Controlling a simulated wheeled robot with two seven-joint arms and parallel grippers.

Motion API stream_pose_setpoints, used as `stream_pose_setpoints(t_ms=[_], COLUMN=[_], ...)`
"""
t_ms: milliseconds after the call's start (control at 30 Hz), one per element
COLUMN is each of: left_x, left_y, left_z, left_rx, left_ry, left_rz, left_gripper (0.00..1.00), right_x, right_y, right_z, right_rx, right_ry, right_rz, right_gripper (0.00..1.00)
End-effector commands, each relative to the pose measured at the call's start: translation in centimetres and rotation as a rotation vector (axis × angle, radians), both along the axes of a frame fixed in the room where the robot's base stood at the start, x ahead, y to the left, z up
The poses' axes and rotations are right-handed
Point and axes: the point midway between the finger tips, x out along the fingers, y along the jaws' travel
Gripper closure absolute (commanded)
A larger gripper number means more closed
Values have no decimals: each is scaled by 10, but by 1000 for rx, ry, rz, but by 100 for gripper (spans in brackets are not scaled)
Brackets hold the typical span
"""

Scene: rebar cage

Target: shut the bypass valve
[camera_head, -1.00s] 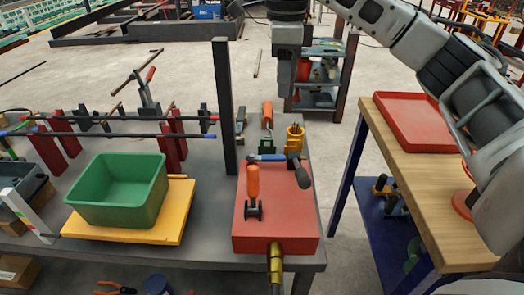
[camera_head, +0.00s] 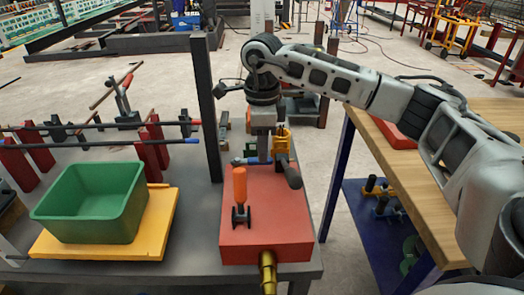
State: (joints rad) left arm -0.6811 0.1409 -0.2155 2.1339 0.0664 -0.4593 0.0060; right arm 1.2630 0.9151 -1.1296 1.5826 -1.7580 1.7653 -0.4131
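A red box (camera_head: 267,238) sits on the grey bench, with a brass pipe (camera_head: 267,270) at its front. An orange upright handle (camera_head: 240,186) on a small black fitting stands on its top left. A lever with a black grip (camera_head: 292,177) lies at its back right, near a blue fitting (camera_head: 252,160). I cannot tell which of the two handles is the bypass valve. My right gripper (camera_head: 263,150) points down at the back edge of the red box, close to the blue fitting. Its fingertips are too small and dark to tell open from shut, or contact. My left gripper is out of view.
A dark upright post (camera_head: 207,105) stands just left of the red box. A green bin (camera_head: 92,202) on a yellow board (camera_head: 150,235) is at the left. A yellow fixture (camera_head: 282,139) is right beside the gripper. A wooden table (camera_head: 440,190) is at the right.

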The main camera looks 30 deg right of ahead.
Motion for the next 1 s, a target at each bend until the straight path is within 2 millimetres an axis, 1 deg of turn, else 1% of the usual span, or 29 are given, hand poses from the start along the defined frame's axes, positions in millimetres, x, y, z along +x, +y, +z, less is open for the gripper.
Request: stream_pose_setpoints(t_ms=[33, 100, 200, 333, 533, 567, 600, 667, 700, 1000], left_x=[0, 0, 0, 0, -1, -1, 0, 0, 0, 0], left_y=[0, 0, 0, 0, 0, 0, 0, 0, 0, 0], left_z=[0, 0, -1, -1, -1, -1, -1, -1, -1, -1], left_rx=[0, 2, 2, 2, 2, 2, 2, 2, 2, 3], left_ry=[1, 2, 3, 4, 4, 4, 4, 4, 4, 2], left_rz=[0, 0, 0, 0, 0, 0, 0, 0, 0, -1], left_gripper=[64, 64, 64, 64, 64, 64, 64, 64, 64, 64], right_x=[0, 0, 0, 0, 0, 0, 0, 0, 0, 3], right_y=[0, 0, 0, 0, 0, 0, 0, 0, 0, -1], right_z=[-7, -15, -22, -25, -25, -25, -25, -25, -25, -24], right_rx=[1, 1, 0, 0, 1, 1, 1, 1, 1, 0], right_ry=[1, 2, 0, 0, -1, -1, -1, -1, -1, -1], right_rz=[0, 0, 0, 0, 0, 0, 0, 0, 0, -24], right_gripper=[62, 62, 62, 62, 62, 67, 78, 95, 100, 100])
